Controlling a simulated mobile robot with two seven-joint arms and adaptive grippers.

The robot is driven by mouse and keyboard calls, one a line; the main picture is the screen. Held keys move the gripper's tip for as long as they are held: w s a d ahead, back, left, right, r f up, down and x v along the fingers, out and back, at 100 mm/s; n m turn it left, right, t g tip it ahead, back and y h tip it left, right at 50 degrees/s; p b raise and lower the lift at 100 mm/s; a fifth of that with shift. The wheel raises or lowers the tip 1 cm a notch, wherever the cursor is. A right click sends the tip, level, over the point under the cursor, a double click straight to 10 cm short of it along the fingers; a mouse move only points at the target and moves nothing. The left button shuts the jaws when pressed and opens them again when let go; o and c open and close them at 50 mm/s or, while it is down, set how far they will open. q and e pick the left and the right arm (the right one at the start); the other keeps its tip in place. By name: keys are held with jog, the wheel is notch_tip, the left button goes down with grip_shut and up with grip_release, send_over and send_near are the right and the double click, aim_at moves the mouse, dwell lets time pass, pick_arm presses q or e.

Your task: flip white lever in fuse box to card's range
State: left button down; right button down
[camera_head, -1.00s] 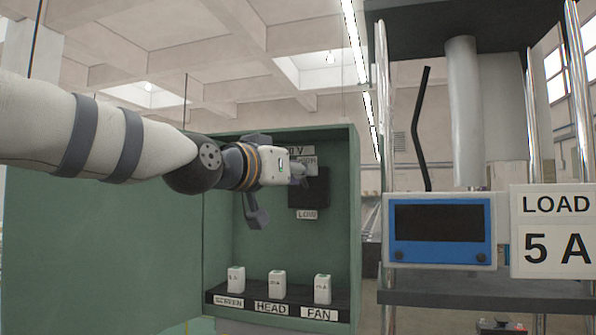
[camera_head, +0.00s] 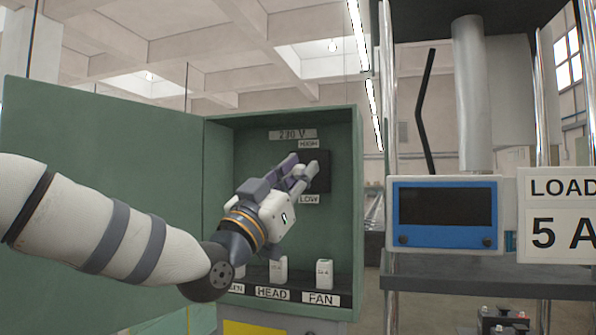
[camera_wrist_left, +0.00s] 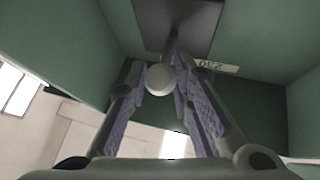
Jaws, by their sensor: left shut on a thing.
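The open green fuse box (camera_head: 356,215) stands in the middle of the head view. On its back wall is a dark lever plate (camera_head: 322,180), with a HIGH label (camera_head: 308,144) above and a LOW label (camera_head: 309,199) below. My left gripper (camera_head: 303,168) reaches up to the plate from below left. In the left wrist view, the white lever's round knob (camera_wrist_left: 160,77) sits between its fingers, which are shut on it. In the head view the gripper hides the lever, so I cannot tell its exact position. The card (camera_head: 560,215) reads LOAD 5 A, cut at the right edge. My right gripper is out of view.
White fuses, one of them clear (camera_head: 323,273), stand on a dark ledge at the box bottom, labelled HEAD and FAN, with one label partly hidden. The open green door (camera_head: 100,170) is at left. A blue-framed display (camera_head: 445,215) stands right of the box.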

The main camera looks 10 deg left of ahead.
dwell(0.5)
pick_arm(q)
jog(key=c, duration=1.6)
grip_release()
jog(key=shift+o, duration=1)
jog(key=shift+w+d+f, duration=0.1)
jog(key=shift+w, duration=0.1)
jog(key=shift+s, duration=0.1)
jog(key=v, duration=1.2)
